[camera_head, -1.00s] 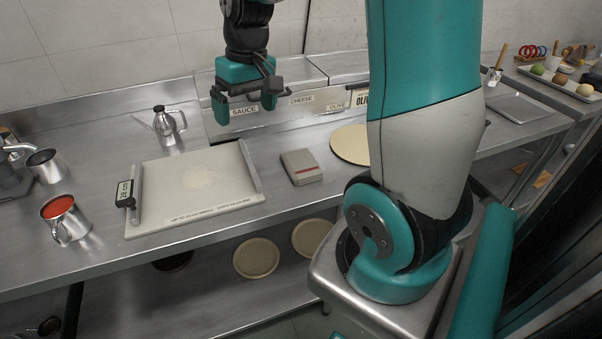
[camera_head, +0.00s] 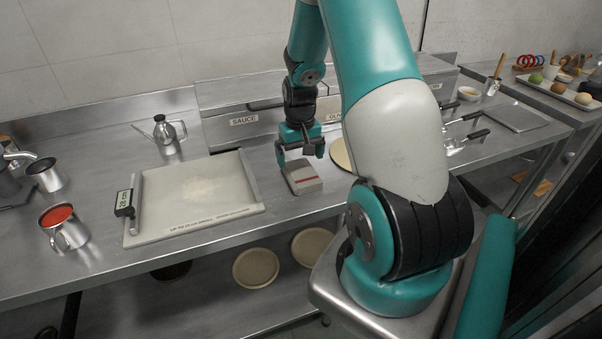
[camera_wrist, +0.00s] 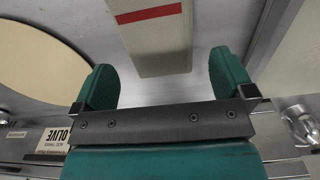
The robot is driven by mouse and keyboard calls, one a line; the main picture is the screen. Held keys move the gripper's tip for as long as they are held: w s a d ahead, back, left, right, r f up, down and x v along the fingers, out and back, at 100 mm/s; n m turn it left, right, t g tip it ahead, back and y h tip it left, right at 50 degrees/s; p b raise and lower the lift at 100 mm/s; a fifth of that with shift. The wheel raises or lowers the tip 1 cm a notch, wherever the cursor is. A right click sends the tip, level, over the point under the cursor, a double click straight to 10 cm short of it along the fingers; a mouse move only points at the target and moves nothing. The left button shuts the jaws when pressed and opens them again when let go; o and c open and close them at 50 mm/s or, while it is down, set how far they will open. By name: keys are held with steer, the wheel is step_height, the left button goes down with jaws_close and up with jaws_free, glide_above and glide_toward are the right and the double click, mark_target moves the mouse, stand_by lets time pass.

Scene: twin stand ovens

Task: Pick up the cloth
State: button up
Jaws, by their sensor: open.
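The cloth (camera_head: 303,182) is a folded, pale grey block-like pad with a red stripe. It lies flat on the steel counter, right of the white board. My gripper (camera_head: 301,154) is just above its far end, pointing down, with its fingers apart. In the wrist view the cloth (camera_wrist: 150,45) shows beyond and between the two green fingertips of my gripper (camera_wrist: 165,82), with nothing held. Whether the fingers reach down beside it cannot be told.
The white board (camera_head: 195,215) with a floury patch lies left of the cloth. A round tan disc (camera_head: 340,153) lies close on the right, partly behind my arm. Labelled bins (camera_head: 245,120) stand behind. A steel jug with red sauce (camera_head: 62,227) stands far left.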

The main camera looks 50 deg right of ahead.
mark_target(301, 171)
steer(key=shift+d+f+p, duration=0.2)
steer(key=shift+f+p, duration=0.65)
steer(key=shift+f, duration=1.9)
steer(key=shift+c, duration=0.5)
steer(key=c, duration=0.7)
step_height(301, 171, up, 20)
steer(key=shift+r+b, duration=0.1)
steer(key=shift+b, duration=1.05)
